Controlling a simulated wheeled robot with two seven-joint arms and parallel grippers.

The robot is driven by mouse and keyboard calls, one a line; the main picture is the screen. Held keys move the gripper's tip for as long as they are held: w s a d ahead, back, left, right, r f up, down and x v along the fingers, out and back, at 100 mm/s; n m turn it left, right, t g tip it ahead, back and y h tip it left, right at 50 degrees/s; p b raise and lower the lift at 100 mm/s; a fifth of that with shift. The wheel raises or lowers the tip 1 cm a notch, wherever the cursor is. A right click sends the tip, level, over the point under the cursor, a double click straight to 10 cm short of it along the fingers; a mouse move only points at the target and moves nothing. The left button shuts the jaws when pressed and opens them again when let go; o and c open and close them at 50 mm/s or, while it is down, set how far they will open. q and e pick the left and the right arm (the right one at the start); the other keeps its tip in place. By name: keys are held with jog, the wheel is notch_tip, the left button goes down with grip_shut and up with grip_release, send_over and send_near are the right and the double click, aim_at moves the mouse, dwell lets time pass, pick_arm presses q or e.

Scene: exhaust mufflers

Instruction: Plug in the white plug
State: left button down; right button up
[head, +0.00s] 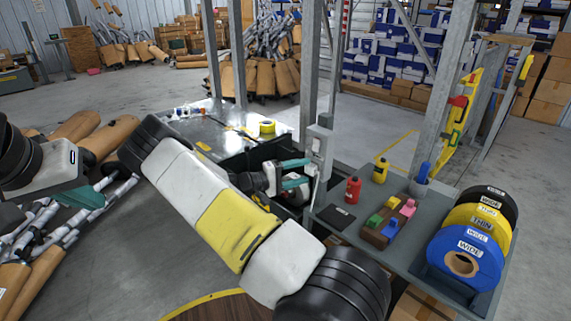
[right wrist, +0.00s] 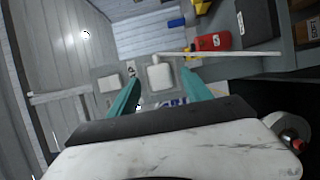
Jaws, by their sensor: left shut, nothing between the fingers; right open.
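In the right wrist view, a white plug-like block (right wrist: 160,76) sits against a grey panel (right wrist: 104,72) between my right gripper's fingertips. A thin white cord or rod (right wrist: 235,54) runs to the right near it. I cannot tell whether the block is seated in a socket. My right gripper (right wrist: 160,73) is open, with a teal finger on either side of the block. In the head view my right gripper (head: 306,172) is beside a grey post box (head: 320,140), with a white strip (head: 313,188) hanging there. My left gripper (head: 103,200) is shut and empty at the left.
A grey bench holds a red bottle (head: 353,190), a yellow bottle (head: 380,170), coloured blocks (head: 390,222) and tape rolls (head: 468,255). Mufflers (head: 105,135) lie around my left gripper. A metal post (head: 308,70) stands behind my right gripper.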

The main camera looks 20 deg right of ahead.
jog(key=a, duration=0.6)
jog(key=shift+a, duration=0.2)
jog(key=s+a+r+m+g+y, duration=0.1)
jog(key=s+r+g+y, duration=0.1)
jog(key=s+y, duration=0.3)
jog(key=s+a+r+m+g+y, duration=0.1)
jog(key=s+a+r+y, duration=0.1)
jog(key=s+y, duration=0.4)
jog(key=s+a+r+n+t+y, duration=0.1)
jog(key=s+a+r+t+y, duration=0.3)
jog(key=s+r, duration=0.4)
jog(key=s+a+r+n+t+y, duration=0.1)
jog(key=s+a+r+t+y, duration=0.4)
jog(key=r, duration=0.7)
jog(key=s+a, duration=0.2)
jog(key=shift+s+a+r+n, duration=0.15)
jog(key=shift+s+a+n, duration=0.15)
jog(key=shift+s, duration=0.05)
